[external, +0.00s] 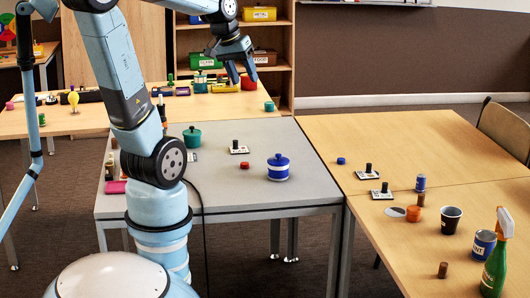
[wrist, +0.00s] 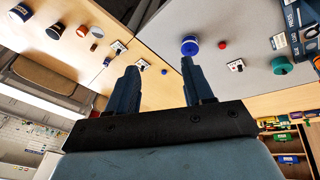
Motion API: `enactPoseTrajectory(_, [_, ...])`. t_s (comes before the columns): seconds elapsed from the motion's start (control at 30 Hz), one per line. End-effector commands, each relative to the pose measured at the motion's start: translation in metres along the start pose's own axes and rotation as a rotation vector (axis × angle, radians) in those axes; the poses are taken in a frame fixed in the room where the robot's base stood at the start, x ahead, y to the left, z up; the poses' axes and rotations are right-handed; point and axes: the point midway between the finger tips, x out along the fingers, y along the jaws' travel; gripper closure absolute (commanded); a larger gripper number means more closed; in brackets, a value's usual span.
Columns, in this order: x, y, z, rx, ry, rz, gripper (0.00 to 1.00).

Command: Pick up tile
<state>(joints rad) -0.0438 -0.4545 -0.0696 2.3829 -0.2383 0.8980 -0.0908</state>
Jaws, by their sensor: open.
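A white tile with a black knob (external: 240,151) lies on the grey table; it also shows in the wrist view (wrist: 236,67). Two similar tiles lie on the right wooden table, one farther back (external: 367,176) and one nearer (external: 381,196). The wrist view shows these two as well (wrist: 142,65) (wrist: 118,46). Another white piece (external: 193,157) shows partly behind my arm. My gripper (external: 243,79) is open and empty, raised high above the far side of the grey table. Its two fingers (wrist: 160,70) stand apart in the wrist view, with nothing between them.
A blue jar (external: 278,172), a small red piece (external: 244,166) and a green pot (external: 192,138) stand on the grey table (external: 250,197). A black cup (external: 450,220), a blue can (external: 483,244) and a green spray bottle (external: 496,262) stand at the right. Shelves with bins stand behind.

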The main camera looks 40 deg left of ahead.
Motion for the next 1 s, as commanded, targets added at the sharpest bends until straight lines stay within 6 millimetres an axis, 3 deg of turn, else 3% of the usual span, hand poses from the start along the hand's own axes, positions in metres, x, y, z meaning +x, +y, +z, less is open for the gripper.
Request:
enactPoseTrajectory(0.57, [0.11, 0.067, -0.081, -0.379, -0.286, 0.186, 0.49])
enactPoseTrajectory(1.0, [0.212, 0.107, -0.129, -0.717, -0.514, 0.312, 0.49])
